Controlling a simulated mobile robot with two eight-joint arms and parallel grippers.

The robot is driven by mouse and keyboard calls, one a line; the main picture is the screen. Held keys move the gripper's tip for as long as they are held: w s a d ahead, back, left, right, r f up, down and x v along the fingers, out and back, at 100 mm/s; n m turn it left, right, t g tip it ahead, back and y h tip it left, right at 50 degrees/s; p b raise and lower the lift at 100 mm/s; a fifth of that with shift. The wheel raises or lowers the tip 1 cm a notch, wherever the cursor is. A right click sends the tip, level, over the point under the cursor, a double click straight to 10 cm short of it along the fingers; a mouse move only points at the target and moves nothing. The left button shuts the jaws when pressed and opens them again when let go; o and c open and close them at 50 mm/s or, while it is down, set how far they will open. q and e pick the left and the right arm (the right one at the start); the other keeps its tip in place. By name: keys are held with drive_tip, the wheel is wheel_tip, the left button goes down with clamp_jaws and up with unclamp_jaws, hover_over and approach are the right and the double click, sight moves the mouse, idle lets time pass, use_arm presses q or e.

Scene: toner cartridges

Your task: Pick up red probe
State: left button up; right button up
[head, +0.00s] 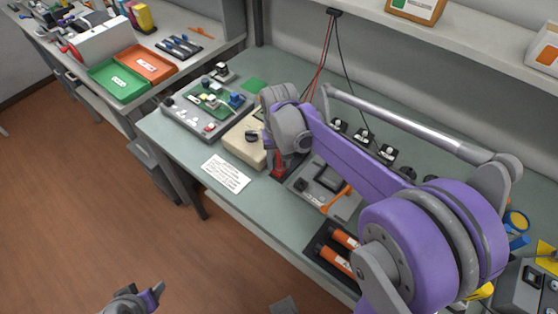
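A small red item (279,171), which looks like the red probe or its holder, stands on the bench beside the beige meter box (243,140). A red lead (322,60) hangs from a dark clip under the shelf and runs down behind my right gripper. My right gripper (279,157) points down right at the red item. Its fingertips are small and partly hidden, so I cannot tell whether they are open, shut or touching it. My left gripper (150,297) is low at the bottom left, over the floor, away from the bench; its fingers are unclear.
A circuit board on a grey tray (208,102) lies left of the meter. A white paper label (226,173) lies at the front edge. Orange-ended cylinders (337,259) lie in a dark holder in front. My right arm covers much of the bench's right half.

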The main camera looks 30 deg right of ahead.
clamp_jaws()
